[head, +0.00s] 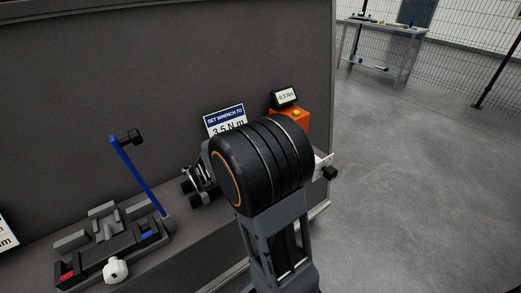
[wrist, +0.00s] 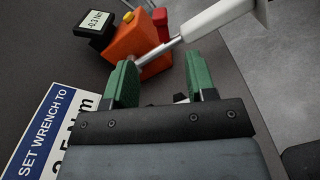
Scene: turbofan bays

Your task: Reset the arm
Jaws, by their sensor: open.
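My gripper (wrist: 162,70) is open in the wrist view, its two green fingers apart with nothing held between them. Beyond the fingertips is an orange tester (wrist: 145,45) with a small display reading about -0.3 N·m. A metal shaft with a white handle (wrist: 222,18) crosses just beyond the fingers; I cannot tell whether a finger touches it. In the head view, my dark arm covers the gripper's fingers and part of the orange tester (head: 291,112).
A sign (head: 225,120) reading "SET WRENCH TO" stands behind my arm. A grey fixture (head: 105,240) with a blue-handled tool (head: 137,175) sits on the bench at left. A grey panel (head: 150,60) backs the bench. Open floor (head: 420,180) lies at right; a table (head: 380,30) stands far back.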

